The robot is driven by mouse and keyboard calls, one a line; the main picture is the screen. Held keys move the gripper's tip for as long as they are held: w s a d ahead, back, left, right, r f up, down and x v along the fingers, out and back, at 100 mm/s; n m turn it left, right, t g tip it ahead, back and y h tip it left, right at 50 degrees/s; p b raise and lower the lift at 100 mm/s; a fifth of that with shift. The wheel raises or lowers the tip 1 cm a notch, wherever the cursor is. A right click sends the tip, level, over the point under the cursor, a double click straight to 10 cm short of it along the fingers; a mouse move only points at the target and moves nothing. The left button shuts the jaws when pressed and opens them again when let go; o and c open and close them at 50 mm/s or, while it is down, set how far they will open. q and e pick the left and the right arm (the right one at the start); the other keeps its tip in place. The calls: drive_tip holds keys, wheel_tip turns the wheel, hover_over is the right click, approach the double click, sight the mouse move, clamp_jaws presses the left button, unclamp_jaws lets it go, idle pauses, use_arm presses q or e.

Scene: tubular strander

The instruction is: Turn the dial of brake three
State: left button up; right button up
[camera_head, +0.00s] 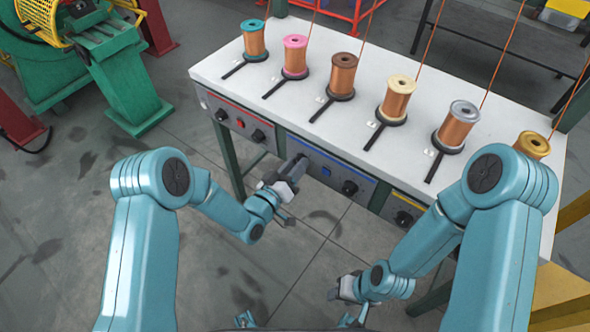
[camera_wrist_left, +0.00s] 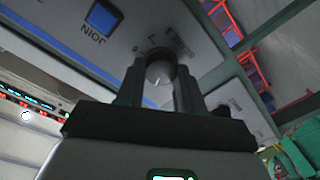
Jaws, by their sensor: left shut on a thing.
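The dial of brake three (camera_wrist_left: 160,72) is a round knob on the blue-striped panel (camera_head: 322,168). In the left wrist view it sits between the two fingers of my left gripper (camera_wrist_left: 160,88), with its pale face showing. In the head view my left gripper (camera_head: 296,168) is against the left end of that panel and hides the dial. It is shut on the dial. My right gripper (camera_head: 345,288) hangs low, away from the panels, and its jaws are too small to read.
A white table (camera_head: 225,70) carries several copper spools on black holders. Other black dials sit on the red-striped panel (camera_head: 238,120), the blue panel's right end (camera_head: 349,187) and the yellow-striped panel (camera_head: 403,218). A blue button (camera_wrist_left: 103,17) is near the gripper. Floor in front is clear.

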use_arm(q)
drive_tip(key=shift+n+b, duration=0.8)
drive_tip(key=shift+n, duration=0.7)
drive_tip(key=o, duration=1)
drive_tip(key=shift+o, duration=0.2)
drive_tip(key=v, duration=1.6)
drive_tip(key=shift+s+r, duration=0.15)
drive_tip(key=shift+r, duration=0.05)
